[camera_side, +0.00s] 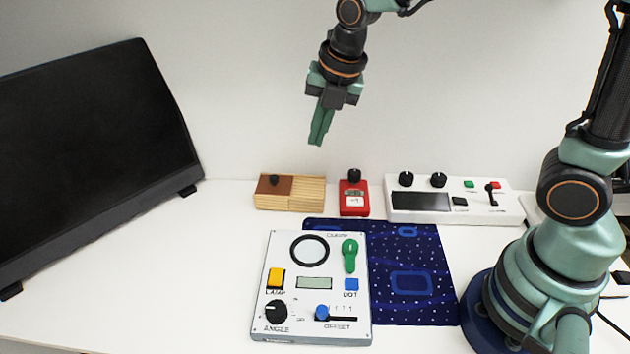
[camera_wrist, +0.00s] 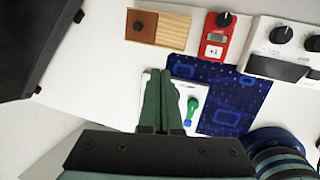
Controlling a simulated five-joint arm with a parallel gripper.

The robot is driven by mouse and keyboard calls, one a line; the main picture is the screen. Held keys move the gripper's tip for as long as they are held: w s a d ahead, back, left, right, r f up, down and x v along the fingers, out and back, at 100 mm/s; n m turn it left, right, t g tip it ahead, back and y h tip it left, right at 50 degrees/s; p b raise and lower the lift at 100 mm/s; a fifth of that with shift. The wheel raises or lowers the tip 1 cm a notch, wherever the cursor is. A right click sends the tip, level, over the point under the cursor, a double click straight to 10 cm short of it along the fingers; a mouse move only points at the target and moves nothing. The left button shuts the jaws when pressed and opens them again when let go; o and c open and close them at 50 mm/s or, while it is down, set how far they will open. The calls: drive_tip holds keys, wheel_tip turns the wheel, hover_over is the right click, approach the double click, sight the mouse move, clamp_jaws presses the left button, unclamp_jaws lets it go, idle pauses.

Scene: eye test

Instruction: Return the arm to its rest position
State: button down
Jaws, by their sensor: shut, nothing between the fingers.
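In the wrist view the shut fingers (camera_wrist: 162,108) cover much of the white control panel (camera_wrist: 188,88). My gripper touches nothing.
A wooden box (camera_side: 308,193), a red device (camera_side: 354,200) and a white console (camera_side: 455,208) line the back of the table. A dark blue patterned cloth (camera_side: 410,282) lies under the panel's right side. A black screen (camera_side: 95,150) stands left. The table between screen and panel is bare.

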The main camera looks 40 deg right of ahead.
drive_tip(key=s+d+r+m+t, duration=0.1)
drive_tip(key=s+d+m, duration=0.3)
drive_tip(key=m, duration=0.9)
drive_tip(key=s+d+r+m+t, duration=0.1)
drive_tip(key=s+d+r+m, duration=0.3)
drive_tip(key=m, duration=1)
drive_tip(key=s, duration=0.3)
drive_tip(key=shift+d+r+h, duration=0.15)
drive_tip(key=shift+h, duration=0.25)
